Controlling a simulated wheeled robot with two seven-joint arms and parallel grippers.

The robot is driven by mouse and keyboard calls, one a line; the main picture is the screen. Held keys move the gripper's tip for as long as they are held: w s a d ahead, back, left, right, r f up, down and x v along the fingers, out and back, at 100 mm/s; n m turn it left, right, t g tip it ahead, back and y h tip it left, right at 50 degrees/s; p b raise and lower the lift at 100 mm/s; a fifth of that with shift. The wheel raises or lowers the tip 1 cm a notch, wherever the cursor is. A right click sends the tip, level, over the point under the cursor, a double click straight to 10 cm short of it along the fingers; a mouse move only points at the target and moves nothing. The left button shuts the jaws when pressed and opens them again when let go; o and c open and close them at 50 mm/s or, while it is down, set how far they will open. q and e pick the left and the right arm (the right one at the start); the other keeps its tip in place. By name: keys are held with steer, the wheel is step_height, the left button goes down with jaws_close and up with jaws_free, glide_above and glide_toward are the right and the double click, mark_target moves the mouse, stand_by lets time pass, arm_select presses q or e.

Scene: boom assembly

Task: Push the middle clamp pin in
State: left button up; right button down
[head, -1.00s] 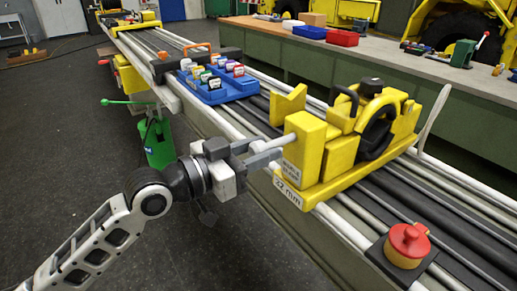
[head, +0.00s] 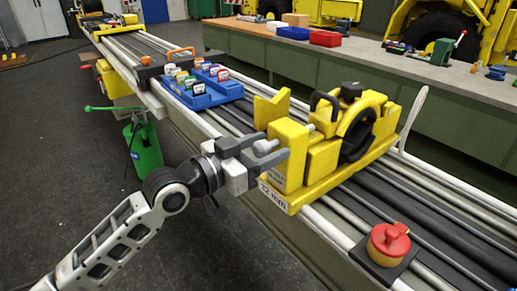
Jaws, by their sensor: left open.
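The yellow clamp (head: 350,140) stands on a yellow base marked 22 mm, on the long rail bench. A pale grey pin (head: 265,147) sticks out of the left face of its front yellow block (head: 287,136). My left gripper (head: 277,147) is open at that face, with its two grey fingers on either side of the pin. I cannot tell whether the fingers touch the pin or the block. How deep the pin sits is hidden by the fingers and block. My right gripper is not in view.
A red emergency stop button (head: 389,240) stands on the near right of the rails. A blue tray (head: 203,95) with several coloured tags lies farther up the rails. A green can (head: 144,148) stands left of the bench. A workbench (head: 330,70) runs behind.

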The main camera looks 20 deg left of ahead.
arm_select(q)
steer(key=shift+s+a+f, duration=0.15)
steer(key=shift+s+a, duration=0.15)
steer(key=shift+s, duration=0.05)
steer(key=b+v, duration=0.3)
steer(key=v, duration=1.2)
